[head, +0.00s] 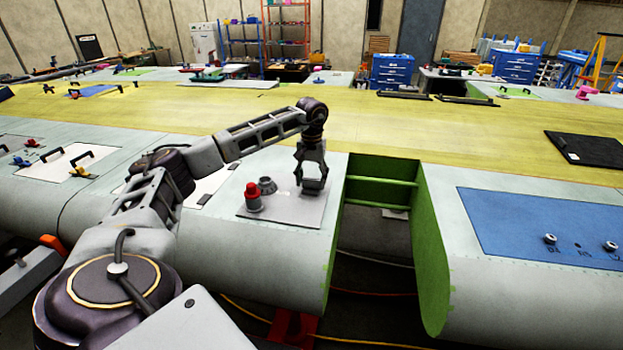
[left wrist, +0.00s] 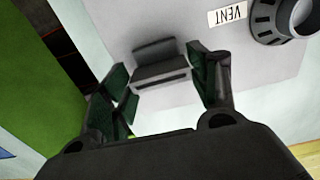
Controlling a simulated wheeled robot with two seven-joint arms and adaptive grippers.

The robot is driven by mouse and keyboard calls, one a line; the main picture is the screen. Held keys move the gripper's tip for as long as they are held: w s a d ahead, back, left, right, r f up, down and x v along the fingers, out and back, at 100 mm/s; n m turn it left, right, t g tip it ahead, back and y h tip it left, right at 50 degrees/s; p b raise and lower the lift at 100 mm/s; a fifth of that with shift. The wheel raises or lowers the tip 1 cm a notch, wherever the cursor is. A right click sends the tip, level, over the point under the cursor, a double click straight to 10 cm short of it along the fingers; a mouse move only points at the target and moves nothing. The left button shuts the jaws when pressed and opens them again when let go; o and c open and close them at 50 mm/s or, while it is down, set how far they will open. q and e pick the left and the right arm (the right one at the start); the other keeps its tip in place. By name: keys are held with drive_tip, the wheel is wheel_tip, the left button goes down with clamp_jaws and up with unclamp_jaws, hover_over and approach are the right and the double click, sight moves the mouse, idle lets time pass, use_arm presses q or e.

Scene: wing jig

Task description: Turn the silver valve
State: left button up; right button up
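A light grey panel (head: 285,212) on the wing section carries a round grey knob (head: 267,185) and a red-topped knob (head: 252,197). My left gripper (head: 314,188) points down over the panel's right part. In the left wrist view its fingers (left wrist: 158,72) are apart, with a grey block-like handle (left wrist: 160,65) between the fingertips. I cannot tell whether they touch it. Which part is the silver valve is unclear. My right gripper is not in view.
Right of the panel the wing has an open bay with green ribs (head: 385,180). A blue panel (head: 545,225) with small knobs lies beyond it. A yellow surface (head: 420,130) runs behind, with a black tablet-like plate (head: 588,148) on it.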

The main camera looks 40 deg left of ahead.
sight(312, 179)
use_arm(q)
drive_tip(key=shift+o, duration=1.4)
drive_tip(key=shift+r, duration=0.1)
wheel_tip(312, 179, up, 12)
idle(0.4)
